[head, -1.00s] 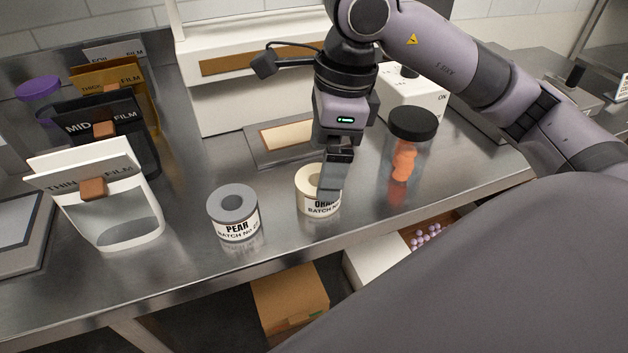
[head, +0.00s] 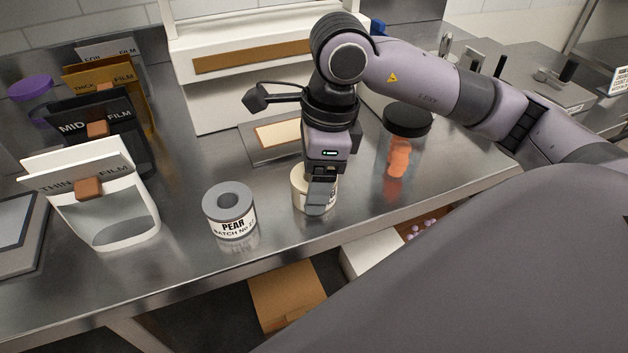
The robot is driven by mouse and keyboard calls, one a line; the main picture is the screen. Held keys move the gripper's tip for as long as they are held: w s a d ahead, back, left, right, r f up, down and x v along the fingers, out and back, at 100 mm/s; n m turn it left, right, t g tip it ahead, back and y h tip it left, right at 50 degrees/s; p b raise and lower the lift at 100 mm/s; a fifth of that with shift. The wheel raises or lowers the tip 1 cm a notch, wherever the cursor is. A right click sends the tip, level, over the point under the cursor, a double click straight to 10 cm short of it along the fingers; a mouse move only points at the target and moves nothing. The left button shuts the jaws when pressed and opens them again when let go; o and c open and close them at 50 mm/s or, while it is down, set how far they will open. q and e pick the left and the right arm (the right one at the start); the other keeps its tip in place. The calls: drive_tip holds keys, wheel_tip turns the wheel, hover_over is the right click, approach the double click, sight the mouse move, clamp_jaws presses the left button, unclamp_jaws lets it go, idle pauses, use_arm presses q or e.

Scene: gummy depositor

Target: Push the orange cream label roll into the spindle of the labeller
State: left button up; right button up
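The cream label roll (head: 299,195) stands on the steel bench, left of the clear jar. My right gripper (head: 318,203) points down over it. One grey finger covers the front of the roll and most of its label print; the other finger is hidden, so I cannot tell whether the gripper is closed on it. The roll appears to rest on the bench. My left gripper is not in view. I cannot make out the labeller's spindle.
A grey PEAR roll (head: 230,212) stands just left of the cream roll. Film pouches (head: 122,215) stand in a row at the left. A black-lidded jar (head: 405,122) with orange contents stands to the right. A white machine (head: 215,95) is behind. The bench's front edge is close.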

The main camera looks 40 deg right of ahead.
wheel_tip(320, 180, up, 20)
drive_tip(key=p, duration=0.3)
idle(0.6)
